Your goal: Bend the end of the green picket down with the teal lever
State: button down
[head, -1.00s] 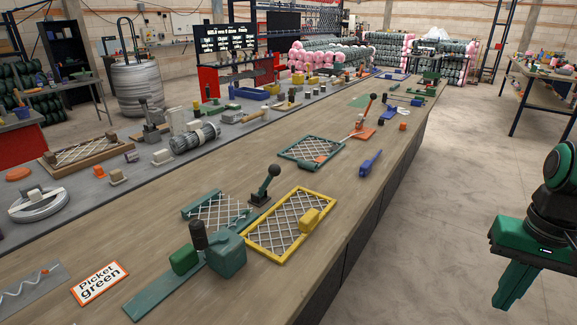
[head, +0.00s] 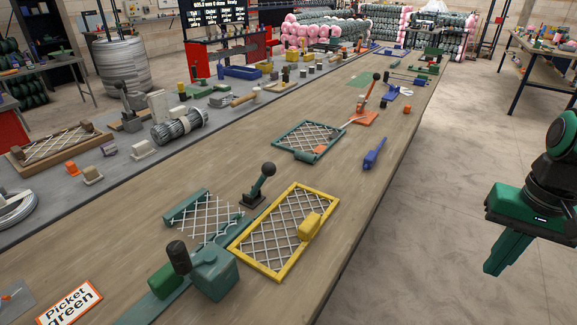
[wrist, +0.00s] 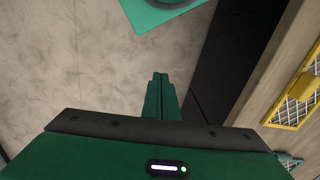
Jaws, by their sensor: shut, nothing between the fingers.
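A teal block (head: 214,275) with a dark upright handle (head: 178,257) sits on the strip. A "Picket green" sign (head: 70,303) lies front left. My gripper (head: 491,270) is shut and empty, off the bench over the floor to the right. The wrist view shows its fingers (wrist: 160,95) together.
A yellow mesh frame (head: 286,232) lies right of the lever; its corner shows in the wrist view (wrist: 303,90). Behind are a teal mesh frame (head: 308,141), a blue tool (head: 374,154) and an orange-based lever (head: 367,110). Open floor lies between the bench edge and my gripper.

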jog(key=w+a+r+m+t+y, duration=0.25)
jog(key=w+a+m, duration=0.25)
jog(key=w+a, duration=0.5)
jog(key=w+a+r+m+t+y, duration=0.15)
jog(key=w+a+r+m, duration=0.3)
jog(key=w+a, duration=0.6)
jog(key=w+a+r+m+g+y, duration=0.1)
jog(key=w+a+r+m+y, duration=0.15)
jog(key=w+a, duration=0.3)
jog(key=w+a+f+m, duration=0.1)
jog(key=w+a+f, duration=0.1)
jog(key=a+f, duration=0.4)
jog(key=a, duration=0.3)
jog(key=shift+w+a+f, duration=0.25)
jog(key=shift+w+f, duration=0.05)
jog(key=shift+f, duration=0.05)
jog(key=shift+w+r, duration=0.1)
jog(key=shift+r, duration=0.05)
